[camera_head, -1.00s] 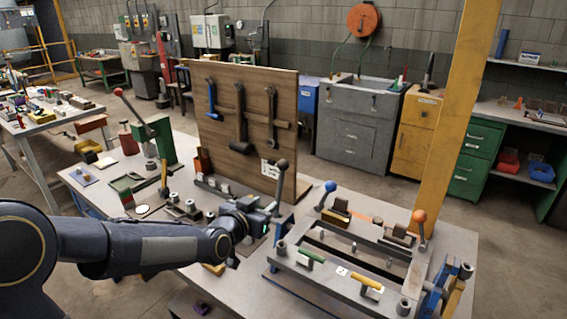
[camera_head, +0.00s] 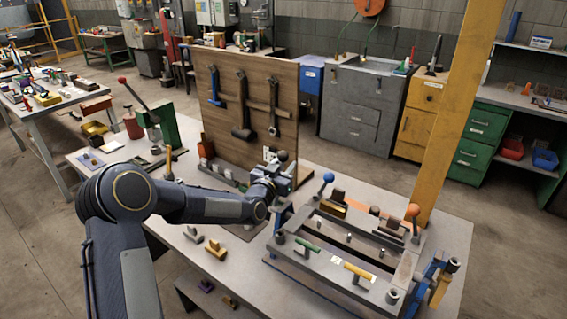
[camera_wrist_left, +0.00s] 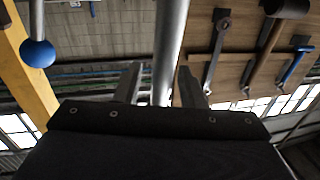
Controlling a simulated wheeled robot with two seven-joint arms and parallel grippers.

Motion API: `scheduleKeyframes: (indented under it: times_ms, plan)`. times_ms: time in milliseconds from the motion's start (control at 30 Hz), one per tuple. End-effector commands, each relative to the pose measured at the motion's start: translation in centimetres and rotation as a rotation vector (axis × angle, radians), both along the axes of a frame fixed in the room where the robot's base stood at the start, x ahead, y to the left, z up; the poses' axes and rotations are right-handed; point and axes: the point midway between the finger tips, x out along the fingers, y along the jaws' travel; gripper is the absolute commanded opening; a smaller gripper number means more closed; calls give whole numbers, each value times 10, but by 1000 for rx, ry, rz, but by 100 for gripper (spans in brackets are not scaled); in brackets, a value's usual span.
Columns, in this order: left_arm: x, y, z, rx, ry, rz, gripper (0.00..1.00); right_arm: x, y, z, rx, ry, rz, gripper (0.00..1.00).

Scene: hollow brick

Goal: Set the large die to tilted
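A metal frame fixture (camera_head: 345,276) lies at the right of the bench. I cannot tell which part is the large die. A lever with a dark ball knob (camera_head: 282,156) stands at the fixture's left, by the tool board. My left gripper (camera_head: 284,178) is at this lever, below the knob. In the left wrist view, a grey metal rod (camera_wrist_left: 170,40) runs between the two fingers of the left gripper (camera_wrist_left: 160,85). A gap shows on one side of the rod, so the fingers look open around it. My right gripper is not in view.
A lever with a blue ball (camera_head: 328,177) and one with an orange ball (camera_head: 413,210) stand on the fixture. A wooden tool board (camera_head: 225,110) rises behind the gripper. A yellow post (camera_head: 455,110) stands behind the fixture. Small blocks (camera_head: 215,248) lie in front.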

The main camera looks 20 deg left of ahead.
Motion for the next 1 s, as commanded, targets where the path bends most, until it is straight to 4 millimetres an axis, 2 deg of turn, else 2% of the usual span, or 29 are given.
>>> scheduleKeyframes:
  times_ms: [233,500,833,1000]
  plan:
    - [1,0,0,0,0,0,35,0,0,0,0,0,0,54]
    - [1,0,0,0,0,0,0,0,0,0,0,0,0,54]
    - [0,0,-1,0,-2,0,0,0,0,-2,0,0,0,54]
    - [-2,1,-3,-6,-20,1,0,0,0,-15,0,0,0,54]
